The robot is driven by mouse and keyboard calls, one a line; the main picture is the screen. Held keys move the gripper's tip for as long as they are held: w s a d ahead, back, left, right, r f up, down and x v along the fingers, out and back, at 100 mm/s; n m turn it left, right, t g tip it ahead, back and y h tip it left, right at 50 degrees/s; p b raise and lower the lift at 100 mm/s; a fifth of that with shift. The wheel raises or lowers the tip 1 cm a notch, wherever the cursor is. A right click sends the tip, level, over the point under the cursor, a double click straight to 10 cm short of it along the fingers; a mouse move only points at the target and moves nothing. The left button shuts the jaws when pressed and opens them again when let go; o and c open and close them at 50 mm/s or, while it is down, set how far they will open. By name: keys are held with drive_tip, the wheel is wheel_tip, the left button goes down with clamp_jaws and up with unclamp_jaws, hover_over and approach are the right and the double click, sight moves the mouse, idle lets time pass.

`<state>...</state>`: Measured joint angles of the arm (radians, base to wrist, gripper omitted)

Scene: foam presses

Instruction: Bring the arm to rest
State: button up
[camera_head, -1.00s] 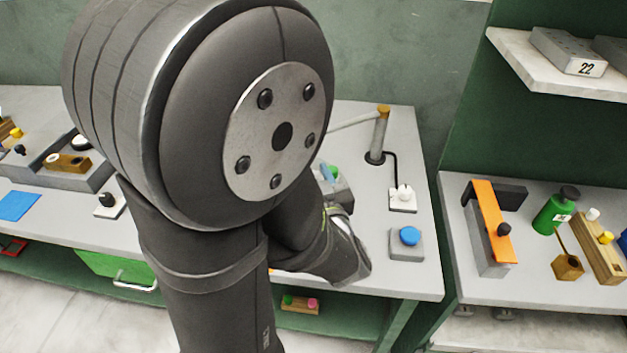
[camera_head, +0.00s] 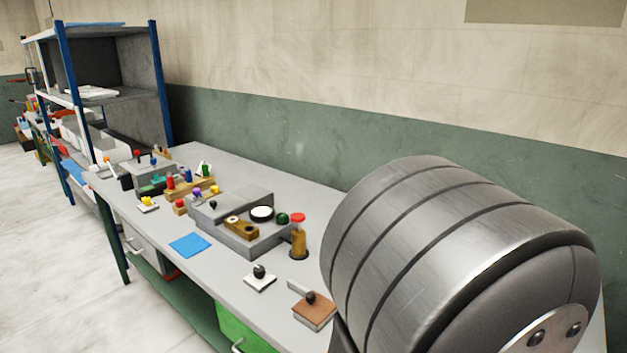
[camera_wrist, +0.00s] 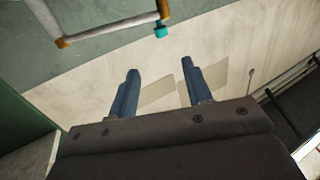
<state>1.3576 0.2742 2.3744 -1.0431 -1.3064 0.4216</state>
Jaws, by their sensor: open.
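My gripper (camera_wrist: 160,82) shows in the wrist view with its two dark blue fingers apart and nothing between them. Beyond the fingers is a wall, pale above and green below, so the gripper is up off the bench top. In the head view my large dark grey arm joint fills the lower right. My gripper is not visible in the head view.
A long grey bench (camera_head: 290,318) runs along the wall with a grey block fixture (camera_head: 240,235), a red-topped brass post (camera_head: 298,238), a blue mat (camera_head: 190,245) and a black-knobbed white plate (camera_head: 260,280). A blue-posted shelf (camera_head: 160,85) stands farther left. Clear floor lies at lower left.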

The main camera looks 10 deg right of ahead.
drive_tip(key=x, duration=1.7)
drive_tip(key=shift+w, duration=0.1)
drive_tip(key=v, duration=1.8)
drive_tip(key=x, duration=1.8)
drive_tip(key=shift+w, duration=0.4)
drive_tip(key=shift+w+d+m+g+h, duration=0.25)
drive_tip(key=shift+w+m+h, duration=0.15)
drive_tip(key=shift+w+h, duration=0.3)
drive_tip(key=shift+w+d+m+g+h, duration=0.1)
drive_tip(key=shift+w+m+g+h, duration=0.15)
drive_tip(key=shift+w+m+h, duration=0.35)
drive_tip(key=shift+o, duration=0.2)
drive_tip(key=shift+w, duration=0.1)
